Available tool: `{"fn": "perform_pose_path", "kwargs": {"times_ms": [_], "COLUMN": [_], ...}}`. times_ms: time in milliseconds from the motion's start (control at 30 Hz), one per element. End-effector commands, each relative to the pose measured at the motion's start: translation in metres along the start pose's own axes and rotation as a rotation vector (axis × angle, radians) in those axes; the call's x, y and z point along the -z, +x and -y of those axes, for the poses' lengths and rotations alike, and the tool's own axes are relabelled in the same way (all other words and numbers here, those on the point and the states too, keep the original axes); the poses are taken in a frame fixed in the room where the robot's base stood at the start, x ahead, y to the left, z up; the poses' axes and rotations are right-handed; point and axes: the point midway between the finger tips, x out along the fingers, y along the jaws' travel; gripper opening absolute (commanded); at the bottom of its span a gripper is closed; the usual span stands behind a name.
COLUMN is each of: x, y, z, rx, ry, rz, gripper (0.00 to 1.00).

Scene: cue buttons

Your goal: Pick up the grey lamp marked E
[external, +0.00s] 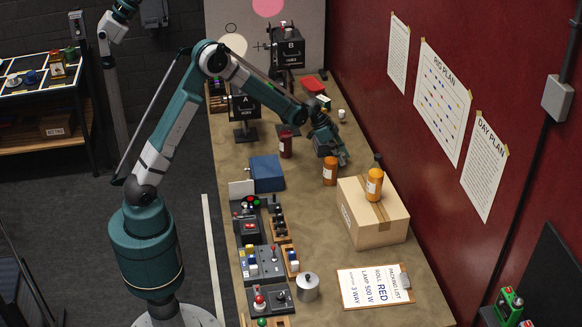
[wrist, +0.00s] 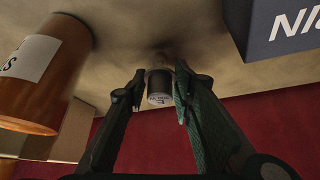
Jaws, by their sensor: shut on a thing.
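My gripper (wrist: 159,84) has a finger on each side of a small grey lamp (wrist: 159,98) and is shut on it. The lamp has a pale end with small marks that I cannot read, so the letter E is not confirmed. It is at or just above the bench top; I cannot tell if it touches. In the external view my gripper (external: 342,160) is low over the bench, right of the orange bottle, and hides the lamp.
An orange bottle (external: 330,171) stands close to my gripper, and it fills the left of the wrist view (wrist: 45,75). A cardboard box (external: 365,222) bears another orange bottle (external: 374,184). A dark lettered box (wrist: 275,28) is near. The red wall (external: 370,100) borders the bench.

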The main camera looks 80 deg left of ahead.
Motion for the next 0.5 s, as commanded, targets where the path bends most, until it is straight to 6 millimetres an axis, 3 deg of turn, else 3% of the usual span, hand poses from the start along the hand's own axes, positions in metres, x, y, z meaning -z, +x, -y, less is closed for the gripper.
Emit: {"fn": "perform_pose_path", "kwargs": {"times_ms": [267, 500], "x": [0.004, 0.016], "y": [-0.006, -0.029], "z": [0.000, 0.000], "rx": [0.000, 0.000], "ry": [0.000, 0.000], "rz": [0.000, 0.000], "gripper": [0.13, 0.13]}}
